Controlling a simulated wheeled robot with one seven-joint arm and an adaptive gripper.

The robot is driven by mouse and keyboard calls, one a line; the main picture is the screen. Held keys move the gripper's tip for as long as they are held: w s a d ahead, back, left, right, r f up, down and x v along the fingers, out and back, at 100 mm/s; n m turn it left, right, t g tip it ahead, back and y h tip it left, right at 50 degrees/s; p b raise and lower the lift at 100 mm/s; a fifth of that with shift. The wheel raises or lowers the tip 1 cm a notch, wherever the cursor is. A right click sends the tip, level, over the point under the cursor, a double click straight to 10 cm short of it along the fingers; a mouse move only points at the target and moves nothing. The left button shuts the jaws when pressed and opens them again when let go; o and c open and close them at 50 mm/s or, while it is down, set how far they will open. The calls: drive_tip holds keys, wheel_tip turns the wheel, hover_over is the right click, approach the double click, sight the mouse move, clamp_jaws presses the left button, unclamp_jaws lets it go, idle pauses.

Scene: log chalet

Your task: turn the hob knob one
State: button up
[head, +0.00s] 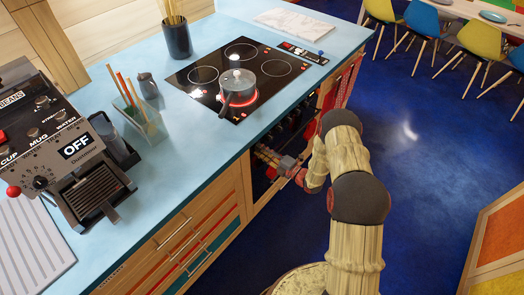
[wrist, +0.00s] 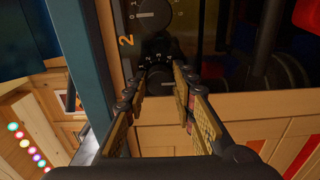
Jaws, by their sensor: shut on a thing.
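In the wrist view, a dark round hob knob (wrist: 157,58) with small pale marks around it sits on a black panel, between my fingertips. My gripper (wrist: 161,82) is shut on it, one finger on each side. Its own number label cannot be made out. Another knob (wrist: 153,14) stands above it, with an orange 2 on the panel beside it. In the head view my gripper (head: 270,163) reaches the dark cabinet front below the hob (head: 205,88). The knobs there are too small or hidden to tell apart.
The blue counter (head: 190,172) overhangs the front where my gripper is.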

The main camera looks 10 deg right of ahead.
drive_tip(key=o, duration=1.2)
drive_tip(key=shift+c, duration=0.2)
drive_tip(key=v, duration=1.2)
